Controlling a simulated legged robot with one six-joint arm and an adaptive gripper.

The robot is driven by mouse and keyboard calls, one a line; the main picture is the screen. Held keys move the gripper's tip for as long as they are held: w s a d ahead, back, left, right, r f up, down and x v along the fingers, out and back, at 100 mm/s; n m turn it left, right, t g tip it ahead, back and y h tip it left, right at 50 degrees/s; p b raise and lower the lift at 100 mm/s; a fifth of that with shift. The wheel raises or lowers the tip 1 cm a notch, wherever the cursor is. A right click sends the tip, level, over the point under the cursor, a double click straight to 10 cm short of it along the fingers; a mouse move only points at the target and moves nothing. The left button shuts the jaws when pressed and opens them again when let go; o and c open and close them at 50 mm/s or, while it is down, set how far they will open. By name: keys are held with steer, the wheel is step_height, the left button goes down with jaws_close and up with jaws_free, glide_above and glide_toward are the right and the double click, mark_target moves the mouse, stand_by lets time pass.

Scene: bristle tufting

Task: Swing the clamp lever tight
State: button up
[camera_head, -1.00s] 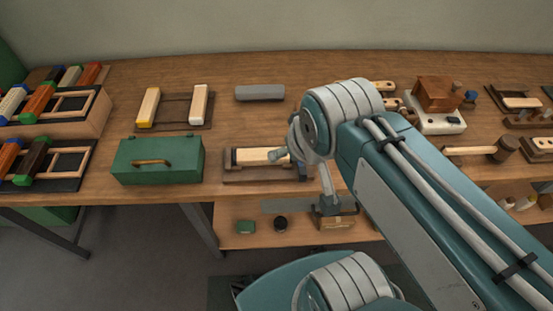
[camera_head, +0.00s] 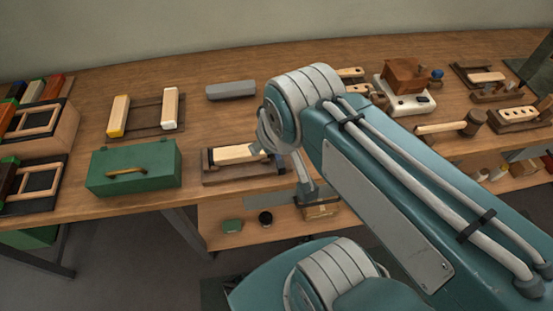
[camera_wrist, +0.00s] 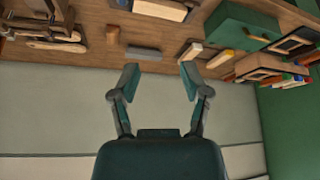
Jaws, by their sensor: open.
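A pale wooden block (camera_head: 232,154) lies in a dark wooden holder (camera_head: 226,176) on the bench, beside my arm in the head view. This may be the clamp fixture, but I cannot make out a lever on it. My wrist hides its right end. In the wrist view a pale block in a holder (camera_wrist: 160,9) shows at the top edge, partly cut off. My gripper (camera_wrist: 160,78) is open and empty, its two fingers wide apart. It is mostly hidden behind my arm in the head view.
A green toolbox (camera_head: 132,168) stands left of the holder. A grey block (camera_head: 231,90) and a rack with two pale handles (camera_head: 145,116) lie behind. A mallet (camera_head: 447,128) and a white-based wooden machine (camera_head: 405,92) stand right. Bare bench (camera_head: 290,55) runs along the back.

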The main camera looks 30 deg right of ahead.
steer(key=shift+w+f+n, duration=0.25)
steer(key=shift+w+n, duration=0.15)
jaws_close()
steer(key=w+a+f+n+g+h, duration=0.2)
steer(key=w+f+n+g+h, duration=0.2)
steer(key=w+f+n, duration=0.8)
steer(key=shift+w+a+f+n+g, duration=0.2)
steer(key=shift+f+n+g, duration=0.5)
steer(key=shift+f+g, duration=0.85)
steer(key=shift+f, duration=0.15)
